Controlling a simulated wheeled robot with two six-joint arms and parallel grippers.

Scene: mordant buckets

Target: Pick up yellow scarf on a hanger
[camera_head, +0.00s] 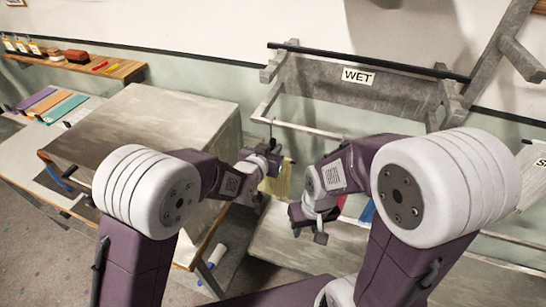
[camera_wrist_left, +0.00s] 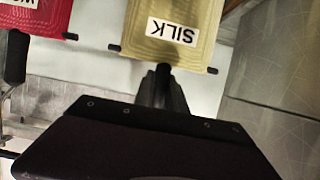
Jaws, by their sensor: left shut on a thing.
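The yellow scarf (camera_head: 279,181) hangs beside my left gripper in the head view, partly hidden by it. In the left wrist view the yellow scarf (camera_wrist_left: 190,45) appears upside down, with a white SILK label (camera_wrist_left: 174,32) and a dark hanger bar (camera_wrist_left: 198,66) along its edge. My left gripper (camera_head: 270,150) is shut on the hanger near its middle; the fingers (camera_wrist_left: 163,78) meet it in the wrist view. My right gripper (camera_head: 308,234) is empty, its fingers apart, lower and to the right of the scarf.
A red cloth (camera_wrist_left: 42,15) on another hanger hangs close by, and a blue cloth (camera_head: 367,213) shows behind my right arm. A grey rack with a WET sign (camera_head: 358,76) stands behind. A large grey box (camera_head: 150,120) stands left, near a wooden shelf (camera_head: 90,66).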

